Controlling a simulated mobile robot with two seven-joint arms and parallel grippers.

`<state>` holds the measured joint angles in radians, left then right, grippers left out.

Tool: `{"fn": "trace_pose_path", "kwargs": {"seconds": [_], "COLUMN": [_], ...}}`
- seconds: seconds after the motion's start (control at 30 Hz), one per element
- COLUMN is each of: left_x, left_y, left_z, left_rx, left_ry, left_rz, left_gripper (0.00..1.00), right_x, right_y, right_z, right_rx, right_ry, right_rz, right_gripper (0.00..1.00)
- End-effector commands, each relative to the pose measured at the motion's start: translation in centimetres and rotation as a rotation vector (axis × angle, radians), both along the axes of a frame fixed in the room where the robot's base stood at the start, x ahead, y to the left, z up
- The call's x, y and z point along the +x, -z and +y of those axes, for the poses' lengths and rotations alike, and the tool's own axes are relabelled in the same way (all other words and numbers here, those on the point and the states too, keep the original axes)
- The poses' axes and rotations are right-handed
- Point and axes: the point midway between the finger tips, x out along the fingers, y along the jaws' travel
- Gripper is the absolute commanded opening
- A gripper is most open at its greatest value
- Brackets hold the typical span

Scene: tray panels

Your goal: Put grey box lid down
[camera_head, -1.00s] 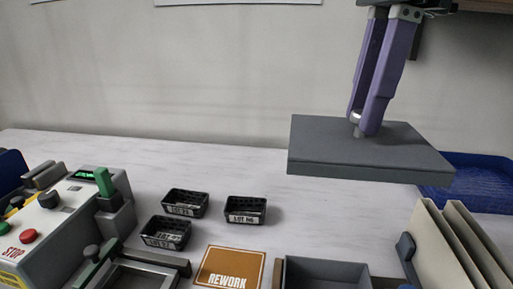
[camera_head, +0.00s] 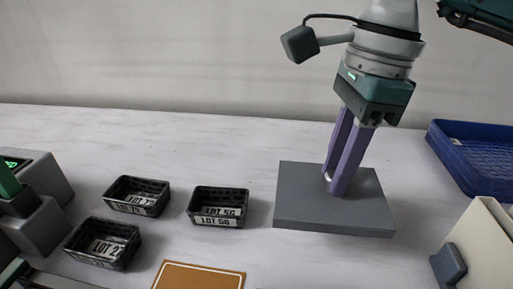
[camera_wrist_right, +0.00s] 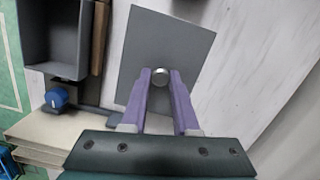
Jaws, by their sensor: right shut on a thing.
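The grey box lid (camera_head: 300,200) is a flat square slab with a small round metal knob. In the head view it lies level at the table surface, right of the black lot trays; I cannot tell whether it fully touches the table. My right gripper (camera_head: 330,182) comes down from above with its purple fingers shut on the knob. The right wrist view also shows the lid (camera_wrist_right: 150,40) beyond the fingers, with the knob (camera_wrist_right: 160,77) between the fingertips. The grey open box (camera_wrist_right: 52,35) shows at upper left in that view. My left gripper is not in view.
Three black lot trays (camera_head: 218,206) stand left of the lid. An orange rework mat (camera_head: 200,276) lies at the front. A blue basket (camera_head: 475,150) stands at the back right and cream panels (camera_head: 485,245) at the front right. The table behind the lid is clear.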

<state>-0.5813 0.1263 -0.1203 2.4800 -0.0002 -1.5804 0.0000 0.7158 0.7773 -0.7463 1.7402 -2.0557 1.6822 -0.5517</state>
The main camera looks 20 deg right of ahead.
Motion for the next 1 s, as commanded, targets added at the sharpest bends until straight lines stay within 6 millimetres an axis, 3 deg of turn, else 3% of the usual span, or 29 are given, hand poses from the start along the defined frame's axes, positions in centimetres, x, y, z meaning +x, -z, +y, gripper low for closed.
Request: {"fn": "trace_pose_path", "kwargs": {"seconds": [0.03, 0.27, 0.5, 0.9, 0.93, 1.0], "left_x": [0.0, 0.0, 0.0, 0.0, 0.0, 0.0], "left_y": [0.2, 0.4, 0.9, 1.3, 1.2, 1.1], "left_z": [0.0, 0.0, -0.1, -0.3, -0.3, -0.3], "left_rx": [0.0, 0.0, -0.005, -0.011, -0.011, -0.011], "left_ry": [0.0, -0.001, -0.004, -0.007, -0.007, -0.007], "left_rz": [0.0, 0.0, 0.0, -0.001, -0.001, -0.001], "left_gripper": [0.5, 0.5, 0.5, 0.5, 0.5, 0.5], "right_x": [-0.1, 0.0, -0.1, 0.0, 0.0, 0.0], "right_y": [1.1, 3.0, 6.5, 7.3, 7.2, 7.1], "right_z": [0.0, 0.0, 0.0, 0.0, 0.0, 0.0], "right_rx": [0.001, 0.0, 0.001, 0.0, 0.0, 0.0], "right_ry": [0.002, 0.001, 0.001, -0.001, 0.0, 0.0], "right_rz": [0.004, 0.0, 0.003, -0.001, -0.001, -0.001], "right_gripper": [0.0, 0.0, 0.0, 0.0, 0.3, 0.38]}}
